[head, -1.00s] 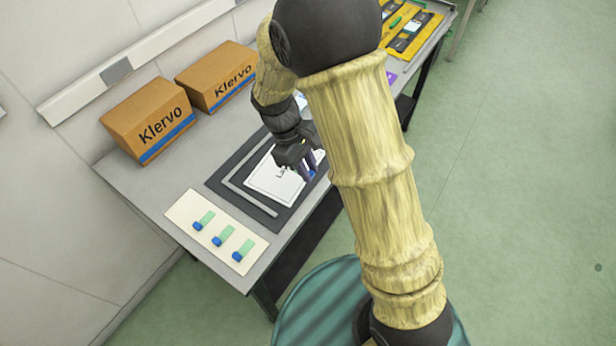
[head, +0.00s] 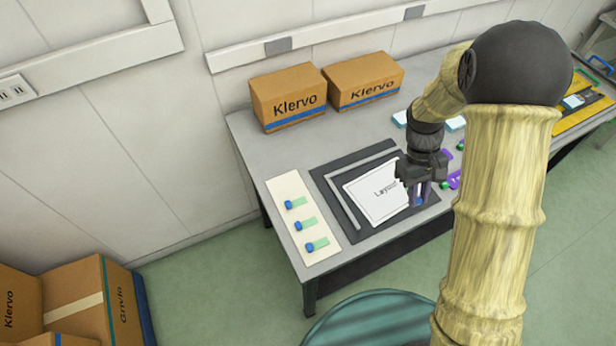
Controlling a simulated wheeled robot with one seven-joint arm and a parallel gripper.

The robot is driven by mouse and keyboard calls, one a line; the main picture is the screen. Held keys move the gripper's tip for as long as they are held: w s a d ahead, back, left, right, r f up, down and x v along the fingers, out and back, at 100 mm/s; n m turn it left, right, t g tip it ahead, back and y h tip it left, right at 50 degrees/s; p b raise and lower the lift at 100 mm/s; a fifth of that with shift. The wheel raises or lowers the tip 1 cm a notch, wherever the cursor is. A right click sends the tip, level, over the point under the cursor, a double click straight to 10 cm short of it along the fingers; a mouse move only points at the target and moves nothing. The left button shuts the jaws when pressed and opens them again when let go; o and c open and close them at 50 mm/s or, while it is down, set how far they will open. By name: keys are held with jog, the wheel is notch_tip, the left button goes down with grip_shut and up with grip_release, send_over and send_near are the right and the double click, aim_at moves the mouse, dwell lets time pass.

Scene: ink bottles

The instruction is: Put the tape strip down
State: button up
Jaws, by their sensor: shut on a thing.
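My gripper (head: 421,190) is shut on a small, narrow piece, taken as the tape strip (head: 420,200), with blue and purple showing between the fingers. Most of it is hidden, and its exact shape is too small to tell. The gripper points down at the right edge of the white printed sheet (head: 372,199) on the dark mat (head: 347,233). I cannot tell whether the piece touches the sheet or mat. Several green strips with blue ends, one of them the middle strip (head: 308,223), lie on a cream card (head: 287,187) left of the mat.
Two Klervo cartons, left (head: 288,95) and right (head: 364,80), stand at the back of the grey table (head: 262,150). Purple and green pieces (head: 455,180) lie right of the gripper, partly behind my arm. A yellow tray (head: 588,117) is far right. Cartons (head: 75,295) stand lower left.

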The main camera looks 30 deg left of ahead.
jog(key=w+d+m+y+p, duration=0.1)
jog(key=w+d+m+p, duration=0.1)
jog(key=d+m+p, duration=0.2)
jog(key=w+d+m+g+y+p, duration=0.1)
jog(key=w+d+m+y+p, duration=0.1)
jog(key=d+m+p, duration=0.3)
jog(key=w+d+f+p, duration=0.1)
jog(key=p, duration=0.3)
jog(key=shift+w+d, duration=0.25)
jog(key=shift+d, duration=0.05)
jog(key=shift+r+g, duration=0.1)
jog(key=shift+g, duration=0.2)
